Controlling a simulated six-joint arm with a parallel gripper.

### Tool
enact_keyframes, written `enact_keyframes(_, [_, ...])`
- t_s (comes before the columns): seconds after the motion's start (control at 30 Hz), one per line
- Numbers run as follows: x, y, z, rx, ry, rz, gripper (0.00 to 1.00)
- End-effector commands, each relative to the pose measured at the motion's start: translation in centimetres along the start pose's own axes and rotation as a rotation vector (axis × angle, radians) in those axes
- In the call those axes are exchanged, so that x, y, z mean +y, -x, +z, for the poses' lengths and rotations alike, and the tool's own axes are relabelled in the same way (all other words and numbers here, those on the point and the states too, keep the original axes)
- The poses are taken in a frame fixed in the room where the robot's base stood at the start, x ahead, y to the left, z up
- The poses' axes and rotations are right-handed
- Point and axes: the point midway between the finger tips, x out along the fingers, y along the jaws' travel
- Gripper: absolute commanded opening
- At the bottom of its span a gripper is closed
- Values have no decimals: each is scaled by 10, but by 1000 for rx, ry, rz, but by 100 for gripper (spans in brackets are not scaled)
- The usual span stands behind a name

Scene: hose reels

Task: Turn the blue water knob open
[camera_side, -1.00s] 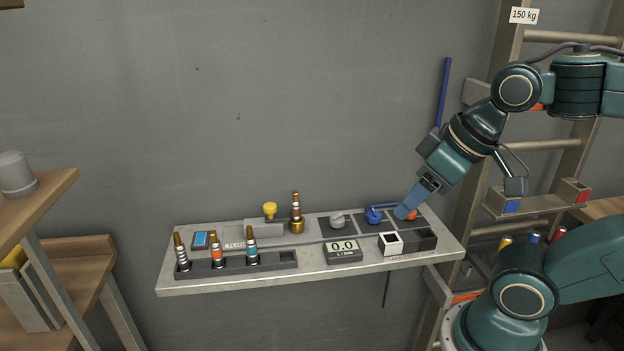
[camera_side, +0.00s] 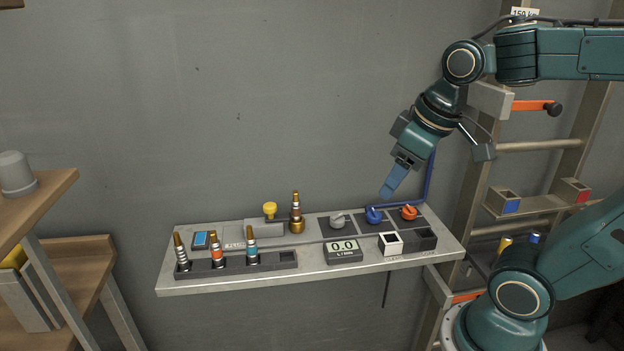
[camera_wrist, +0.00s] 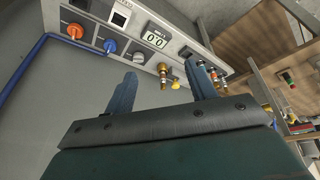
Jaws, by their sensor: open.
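The blue water knob (camera_side: 374,215) sits on a dark panel on the grey shelf, between a grey knob (camera_side: 338,220) and an orange knob (camera_side: 409,212). In the wrist view the blue knob (camera_wrist: 110,47) is at the upper left, beyond my left-hand finger. My gripper (camera_side: 387,194) is above the blue knob in the side view, pointing down and slightly left, apart from it. In the wrist view the two blue fingers of my gripper (camera_wrist: 160,85) are spread with nothing between them. A blue pipe (camera_side: 430,178) runs down the wall to the knob area.
A display (camera_side: 343,247) reading 0.0 stands at the shelf front, beside a white box (camera_side: 390,243) and a dark box (camera_side: 423,239). A brass fitting with a stem (camera_side: 296,215) and a yellow knob (camera_side: 270,210) are left. A rack (camera_side: 236,264) holds several nozzles. The wall above is clear.

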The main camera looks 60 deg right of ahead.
Motion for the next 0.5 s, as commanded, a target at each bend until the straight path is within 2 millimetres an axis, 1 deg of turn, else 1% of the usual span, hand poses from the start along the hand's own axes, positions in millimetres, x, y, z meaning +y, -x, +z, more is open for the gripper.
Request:
enact_keyframes(0.03, [8,-4,-7,-26,3,5,56])
enact_keyframes(0.2, [32,-16,-28,-100,35,10,56])
enact_keyframes(0.37, [59,-32,-44,-168,62,3,56])
enact_keyframes(0.5, [85,-49,-55,-224,86,-10,56])
